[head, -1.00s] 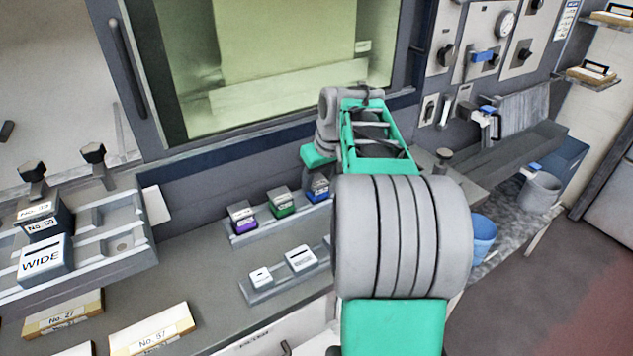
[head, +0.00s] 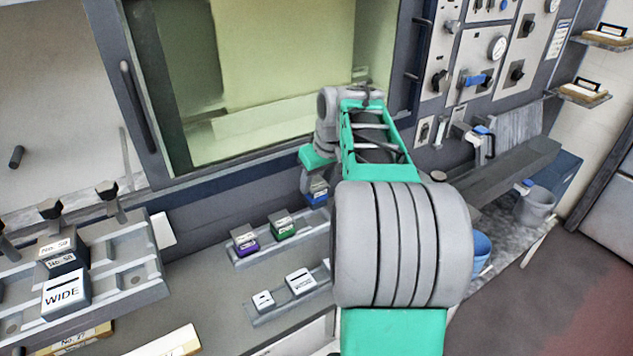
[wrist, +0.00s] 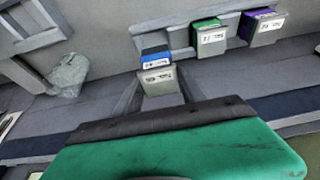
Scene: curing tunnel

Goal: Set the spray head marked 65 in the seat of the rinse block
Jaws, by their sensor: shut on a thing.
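My gripper (head: 316,182) is shut on a blue-topped spray head (head: 318,197). In the wrist view the blue-topped head (wrist: 157,78) sits between the dark fingers of my gripper (wrist: 158,98). Its pale label is too small to read, so I cannot tell whether it says 65. It appears lifted slightly off the rack. A green-topped head (head: 283,228) and a purple-topped head (head: 245,242) stand side by side on the rack (head: 262,250), to the left of my gripper. I cannot identify the rinse block's seat for certain. My arm hides part of the bench.
At left is a grey fixture (head: 125,262) with black knobs and a block marked WIDE (head: 66,294). A blue cup (head: 481,248) and grey pot (head: 535,207) are at right.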

